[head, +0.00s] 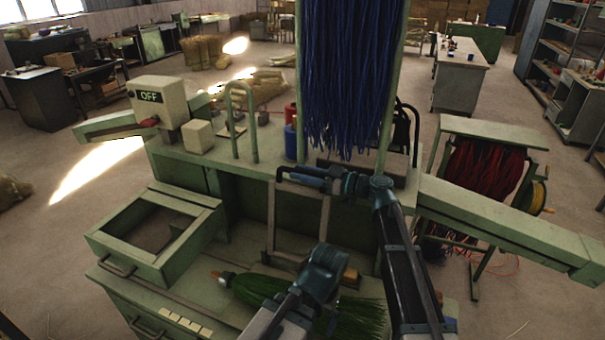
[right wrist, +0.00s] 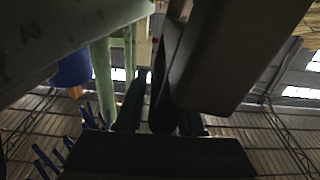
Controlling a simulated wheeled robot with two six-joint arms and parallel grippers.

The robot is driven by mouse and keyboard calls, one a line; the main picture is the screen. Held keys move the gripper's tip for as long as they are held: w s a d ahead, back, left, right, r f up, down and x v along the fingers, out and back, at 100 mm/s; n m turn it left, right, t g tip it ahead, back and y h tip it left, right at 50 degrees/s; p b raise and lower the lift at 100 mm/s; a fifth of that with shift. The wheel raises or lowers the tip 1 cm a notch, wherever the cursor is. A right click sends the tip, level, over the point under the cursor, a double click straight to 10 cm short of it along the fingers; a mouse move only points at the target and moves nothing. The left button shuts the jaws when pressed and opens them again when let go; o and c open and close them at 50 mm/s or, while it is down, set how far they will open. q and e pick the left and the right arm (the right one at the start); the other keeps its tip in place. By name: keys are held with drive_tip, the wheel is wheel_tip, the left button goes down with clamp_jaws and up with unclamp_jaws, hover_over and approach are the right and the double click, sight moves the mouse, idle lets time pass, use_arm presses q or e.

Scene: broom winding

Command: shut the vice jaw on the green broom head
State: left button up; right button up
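The green broom head (head: 362,315) lies on the green bench top, bristles toward the lower right. Its narrow end with an orange-brown tip (head: 216,274) points left. My left arm crosses in front of its middle, and the left fingertips are hidden. My right gripper (head: 287,174) reaches left above the bench, beside the top of an upright grey frame (head: 271,225). In the right wrist view its fingers (right wrist: 160,110) are apart with a dark bar-like thing between them; contact is unclear. I cannot clearly make out the vice jaw, which may be partly hidden by my arms.
Blue strands (head: 350,75) hang between green posts above the bench. An open green box (head: 104,240) stands at the left, and an OFF switch box (head: 160,105) behind it. A rack of red strands (head: 480,175) stands right. Wide green beams stick out both sides.

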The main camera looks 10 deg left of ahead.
clamp_jaws()
idle(1.1)
